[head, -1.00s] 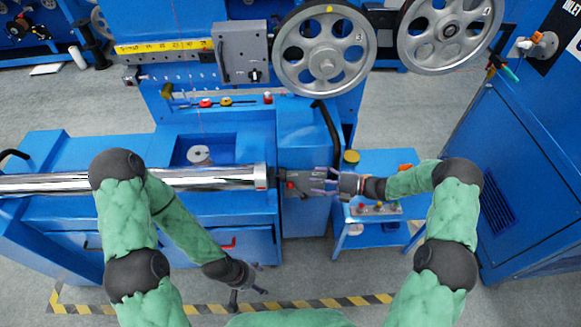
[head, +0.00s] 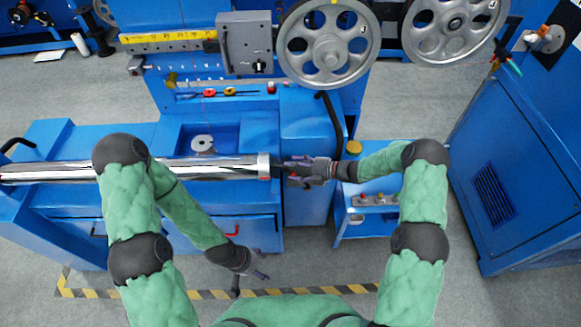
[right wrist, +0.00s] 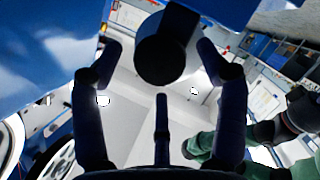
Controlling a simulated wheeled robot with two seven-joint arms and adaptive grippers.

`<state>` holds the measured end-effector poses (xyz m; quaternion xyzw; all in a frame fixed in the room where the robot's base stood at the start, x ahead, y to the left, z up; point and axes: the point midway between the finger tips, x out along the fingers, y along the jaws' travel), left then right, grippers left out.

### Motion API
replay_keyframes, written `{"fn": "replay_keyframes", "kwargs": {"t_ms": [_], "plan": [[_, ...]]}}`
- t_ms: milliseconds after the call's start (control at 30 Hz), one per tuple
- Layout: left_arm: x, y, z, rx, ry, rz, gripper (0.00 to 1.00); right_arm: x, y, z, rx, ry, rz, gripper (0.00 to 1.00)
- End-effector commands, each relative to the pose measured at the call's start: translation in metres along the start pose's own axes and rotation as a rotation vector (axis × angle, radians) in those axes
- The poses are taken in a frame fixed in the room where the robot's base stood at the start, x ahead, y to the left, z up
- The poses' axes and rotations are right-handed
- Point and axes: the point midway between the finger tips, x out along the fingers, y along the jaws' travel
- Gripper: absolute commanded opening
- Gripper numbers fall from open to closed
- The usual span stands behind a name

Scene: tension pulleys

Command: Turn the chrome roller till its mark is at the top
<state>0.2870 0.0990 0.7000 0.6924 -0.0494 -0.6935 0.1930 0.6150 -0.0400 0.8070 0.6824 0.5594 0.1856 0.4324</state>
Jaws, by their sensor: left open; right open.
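The chrome roller (head: 215,168) lies level across the blue machine, with a pale end collar (head: 263,166) at its right end. I cannot make out its mark clearly. My right gripper (head: 287,171) is open, just right of that collar, with its fingers pointing left at the roller's end. I cannot tell whether they touch it. In the right wrist view its dark fingers (right wrist: 160,105) are spread, with a dark round part (right wrist: 165,50) beyond them that I cannot identify for sure. My left gripper (head: 249,284) is open and empty, low over the floor in front of the machine.
Two large spoked pulleys (head: 326,55) hang above at the back. A control box (head: 244,43) sits on the upright panel. A small blue stand with knobs (head: 375,200) is right of the roller's end. A blue cabinet (head: 500,165) stands far right. Floor in front is free.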

Motion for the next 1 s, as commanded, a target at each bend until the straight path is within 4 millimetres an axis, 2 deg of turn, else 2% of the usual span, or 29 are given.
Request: {"fn": "replay_keyframes", "kwargs": {"t_ms": [200,467,500,667,700,1000], "plan": [[0.003,-0.001,0.000,0.000,0.000,0.000,0.74,0.015,0.000,0.000,-0.001,0.000,0.000,0.74],[0.003,-0.001,0.000,0.000,0.000,0.000,0.74,0.016,0.001,0.000,-0.001,-0.001,0.000,0.74],[0.003,-0.001,0.000,0.000,0.000,0.000,0.74,0.016,0.001,0.000,-0.001,-0.001,0.000,0.71],[0.003,-0.001,0.000,0.000,0.000,0.000,0.74,0.016,0.000,0.000,-0.001,-0.001,0.000,0.26],[0.003,-0.001,0.000,0.000,0.000,0.000,0.74,0.016,0.000,0.000,-0.001,-0.001,0.000,0.22],[0.003,-0.001,0.000,0.000,0.000,0.000,0.74,0.016,-0.002,0.001,0.000,-0.003,-0.002,0.22]]}}
